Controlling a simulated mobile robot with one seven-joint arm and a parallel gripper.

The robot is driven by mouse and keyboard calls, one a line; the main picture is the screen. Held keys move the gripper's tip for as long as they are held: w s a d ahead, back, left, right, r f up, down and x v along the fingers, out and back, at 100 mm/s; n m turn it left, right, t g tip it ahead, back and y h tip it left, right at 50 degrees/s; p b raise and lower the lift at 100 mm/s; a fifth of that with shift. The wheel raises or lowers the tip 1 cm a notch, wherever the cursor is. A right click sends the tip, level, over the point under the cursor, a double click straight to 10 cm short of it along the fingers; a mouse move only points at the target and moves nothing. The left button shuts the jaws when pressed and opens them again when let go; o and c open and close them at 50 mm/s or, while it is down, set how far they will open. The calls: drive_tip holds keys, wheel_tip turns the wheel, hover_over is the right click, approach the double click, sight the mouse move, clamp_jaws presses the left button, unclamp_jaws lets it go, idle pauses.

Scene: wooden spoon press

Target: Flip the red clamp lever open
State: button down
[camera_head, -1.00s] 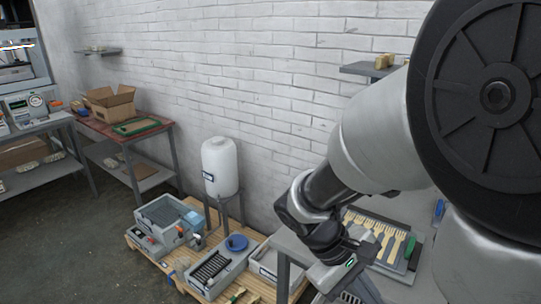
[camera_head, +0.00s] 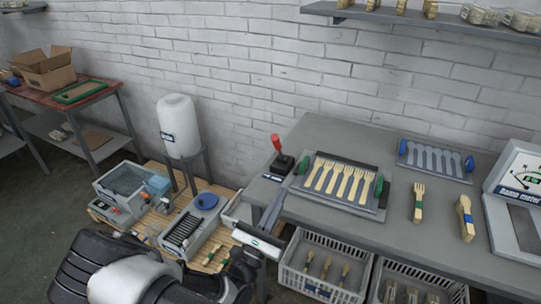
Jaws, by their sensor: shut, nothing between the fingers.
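The red clamp lever (camera_head: 276,142) stands roughly upright, tilted slightly left, on a dark base at the left end of the grey workbench (camera_head: 320,130). Beside it, to the right, a grey press tray (camera_head: 340,207) holds a row of several wooden forks. My gripper (camera_head: 276,203) is at the bench's left front corner, below and in front of the lever and apart from it. Its narrow fingers look shut and empty. My arm comes in from the lower left.
A wooden fork (camera_head: 418,203), a wooden bundle (camera_head: 465,219) and a blue mould plate (camera_head: 436,160) lie on the bench to the right. Crates (camera_head: 322,289) stand below the front edge. A shelf (camera_head: 440,22) hangs above. A white tank (camera_head: 178,128) stands left.

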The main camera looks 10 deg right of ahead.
sight(275, 146)
drive_tip(key=a+n+t+y, duration=0.1)
drive_tip(key=w+a+f+n+t+y, duration=0.1)
drive_tip(key=n+y, duration=0.1)
drive_tip(key=w+a+f+n+t+y, duration=0.1)
drive_tip(key=a+n+y, duration=0.1)
drive_tip(key=shift+a+f+t, duration=0.1)
drive_tip(key=shift+f+t, duration=0.05)
drive_tip(key=shift+t, duration=0.25)
drive_tip(key=b+x, duration=0.1)
drive_tip(key=x, duration=1.3)
